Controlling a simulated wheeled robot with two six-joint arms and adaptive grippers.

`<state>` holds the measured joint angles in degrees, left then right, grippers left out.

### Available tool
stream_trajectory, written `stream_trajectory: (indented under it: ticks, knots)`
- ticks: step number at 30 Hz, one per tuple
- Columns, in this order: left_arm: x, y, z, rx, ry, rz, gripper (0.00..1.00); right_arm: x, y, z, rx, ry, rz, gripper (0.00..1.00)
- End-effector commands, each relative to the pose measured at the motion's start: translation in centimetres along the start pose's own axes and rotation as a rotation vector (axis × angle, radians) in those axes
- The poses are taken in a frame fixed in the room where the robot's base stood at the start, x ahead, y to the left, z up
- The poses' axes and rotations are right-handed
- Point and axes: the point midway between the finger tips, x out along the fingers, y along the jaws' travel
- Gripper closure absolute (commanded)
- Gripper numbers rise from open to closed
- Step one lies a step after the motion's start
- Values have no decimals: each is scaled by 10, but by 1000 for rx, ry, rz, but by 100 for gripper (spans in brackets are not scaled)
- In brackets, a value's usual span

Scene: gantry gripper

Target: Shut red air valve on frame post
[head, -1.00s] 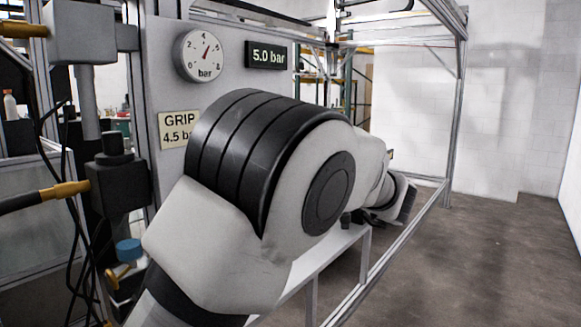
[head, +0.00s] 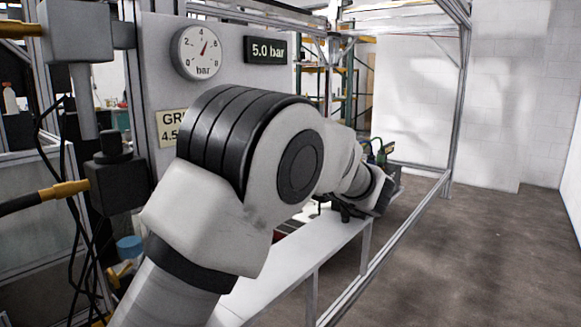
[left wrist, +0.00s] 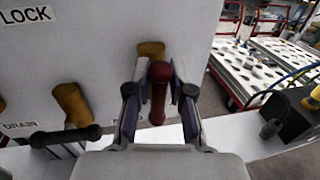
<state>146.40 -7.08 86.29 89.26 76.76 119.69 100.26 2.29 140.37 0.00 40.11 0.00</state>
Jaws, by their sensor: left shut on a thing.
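The red valve handle (left wrist: 159,92) hangs downward from a brass fitting (left wrist: 151,50) on the grey panel (left wrist: 105,40) in the left wrist view. My left gripper (left wrist: 159,104) has its fingers on both sides of the red handle and is shut on it. The handle's lower end shows between the fingers. In the head view my left arm crosses the middle and hides the valve; the fingers cannot be made out clearly there. My right gripper is not in view.
A black handle (left wrist: 66,136) on another brass fitting (left wrist: 72,102) sits left of the red one, near a DRAIN label. The head view shows a pressure gauge (head: 197,52), a 5.0 bar display (head: 265,50) and a white bench (head: 310,250). Floor at right is clear.

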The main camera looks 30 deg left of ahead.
Motion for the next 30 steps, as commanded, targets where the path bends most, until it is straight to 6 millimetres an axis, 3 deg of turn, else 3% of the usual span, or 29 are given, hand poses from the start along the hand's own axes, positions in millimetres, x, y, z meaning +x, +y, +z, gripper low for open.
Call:
stream_trajectory:
  ticks: [14, 30]
  knots:
    - [1, -6, 0, 267, 55, 0, 100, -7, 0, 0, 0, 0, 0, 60]
    - [3, -14, -2, 771, 154, 1, 100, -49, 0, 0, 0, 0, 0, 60]
